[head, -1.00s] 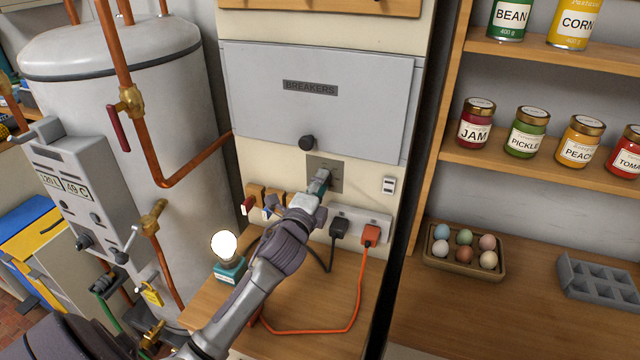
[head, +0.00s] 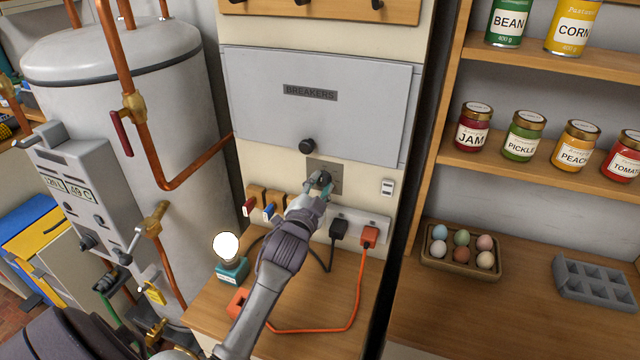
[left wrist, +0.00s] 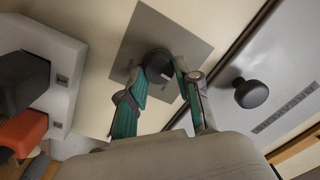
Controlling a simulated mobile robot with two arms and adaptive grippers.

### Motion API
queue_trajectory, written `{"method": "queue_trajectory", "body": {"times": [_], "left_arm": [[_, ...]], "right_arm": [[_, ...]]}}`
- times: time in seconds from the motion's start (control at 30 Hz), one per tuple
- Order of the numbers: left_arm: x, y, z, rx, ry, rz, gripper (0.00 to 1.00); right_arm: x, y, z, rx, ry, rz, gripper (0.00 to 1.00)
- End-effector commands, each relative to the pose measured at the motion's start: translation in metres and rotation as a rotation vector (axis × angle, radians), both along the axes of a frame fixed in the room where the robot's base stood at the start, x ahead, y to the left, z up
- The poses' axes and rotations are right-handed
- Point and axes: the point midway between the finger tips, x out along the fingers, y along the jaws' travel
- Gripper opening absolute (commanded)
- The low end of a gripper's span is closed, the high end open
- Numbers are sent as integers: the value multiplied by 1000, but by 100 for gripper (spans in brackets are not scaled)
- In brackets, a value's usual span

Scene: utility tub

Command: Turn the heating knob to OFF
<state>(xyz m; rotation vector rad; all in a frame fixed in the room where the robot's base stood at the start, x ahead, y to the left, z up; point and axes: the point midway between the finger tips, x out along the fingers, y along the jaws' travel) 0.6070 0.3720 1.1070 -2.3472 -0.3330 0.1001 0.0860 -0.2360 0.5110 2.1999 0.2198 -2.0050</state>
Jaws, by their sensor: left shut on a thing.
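The dark round heating knob (head: 323,177) sits on a square grey plate (head: 338,187) on the cream wall panel, below the breaker box. My left gripper (head: 321,188) reaches up to it from below, its teal fingers shut on the knob. In the left wrist view the knob (left wrist: 156,60) shows between the two fingertips of the left gripper (left wrist: 164,72), with the plate (left wrist: 176,30) behind it. Any marking on the plate is too small to read. My right gripper is not in view.
The breaker box (head: 315,110) with its own round black knob (head: 307,146) is just above. A power strip (head: 362,222) with a black plug (head: 339,230) and an orange plug (head: 369,236) is below right. A lit bulb (head: 226,246) stands at left.

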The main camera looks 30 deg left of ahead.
Motion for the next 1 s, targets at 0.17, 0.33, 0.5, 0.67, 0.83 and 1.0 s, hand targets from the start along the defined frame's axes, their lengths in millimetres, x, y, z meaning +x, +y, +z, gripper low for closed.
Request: {"method": "queue_trajectory", "body": {"times": [0.17,0.33,0.5,0.67,0.83,1.0], "left_arm": [[0,0,0,-72,-14,1,0],[0,0,-1,-104,-22,1,0],[0,0,-1,-114,-25,0,0],[0,0,-1,-114,-25,0,0],[0,0,-1,-114,-25,0,38],[0,0,-1,-113,-26,0,58]], "right_arm": [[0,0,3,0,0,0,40],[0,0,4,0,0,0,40],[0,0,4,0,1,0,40],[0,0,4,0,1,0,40],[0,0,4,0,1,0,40],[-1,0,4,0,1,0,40]]}}
